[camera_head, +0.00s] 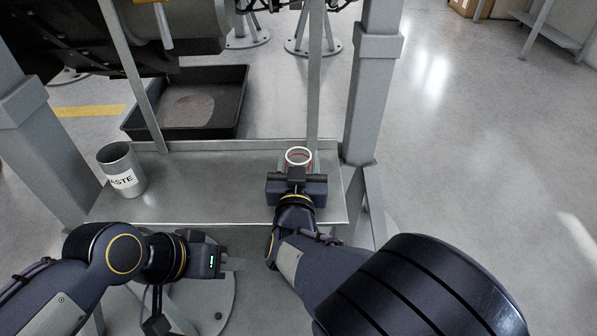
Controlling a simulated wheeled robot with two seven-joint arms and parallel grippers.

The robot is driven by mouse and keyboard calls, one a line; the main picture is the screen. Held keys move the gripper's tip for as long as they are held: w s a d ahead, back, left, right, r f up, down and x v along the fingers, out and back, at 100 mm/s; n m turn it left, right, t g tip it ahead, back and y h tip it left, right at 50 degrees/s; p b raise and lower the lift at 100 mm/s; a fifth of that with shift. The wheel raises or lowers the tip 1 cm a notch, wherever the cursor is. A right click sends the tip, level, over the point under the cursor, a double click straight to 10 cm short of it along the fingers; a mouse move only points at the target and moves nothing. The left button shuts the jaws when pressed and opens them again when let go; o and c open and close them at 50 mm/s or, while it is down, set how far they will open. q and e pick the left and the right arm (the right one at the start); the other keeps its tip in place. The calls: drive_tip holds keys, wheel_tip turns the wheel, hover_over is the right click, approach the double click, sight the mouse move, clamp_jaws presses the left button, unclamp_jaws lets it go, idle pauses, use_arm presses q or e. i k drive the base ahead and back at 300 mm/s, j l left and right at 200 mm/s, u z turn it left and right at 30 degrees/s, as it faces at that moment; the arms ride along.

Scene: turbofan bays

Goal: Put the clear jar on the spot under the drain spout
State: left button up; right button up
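The clear jar (298,156), with a pale ring rim and some red on it, stands or is held at the back right of the metal shelf. My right gripper (297,173) is right up against its near side. Its body hides the fingers and the jar's lower part, so I cannot tell whether it grips the jar. My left gripper (236,263) is empty, low in front of the shelf, pointing right; its finger gap is unclear. A pale drain spout (163,27) hangs from the engine at upper left. Below it, a black tray (242,105) on the floor holds a grey roundish patch (190,111).
A grey waste cup (121,169) stands at the left end of the metal shelf (210,190). The shelf's middle is clear. Thin uprights (132,75) and (315,75) rise behind the shelf, and a thick post (371,90) stands on the right.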

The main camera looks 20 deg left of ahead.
sight(208, 179)
drive_tip(key=k, duration=0.9)
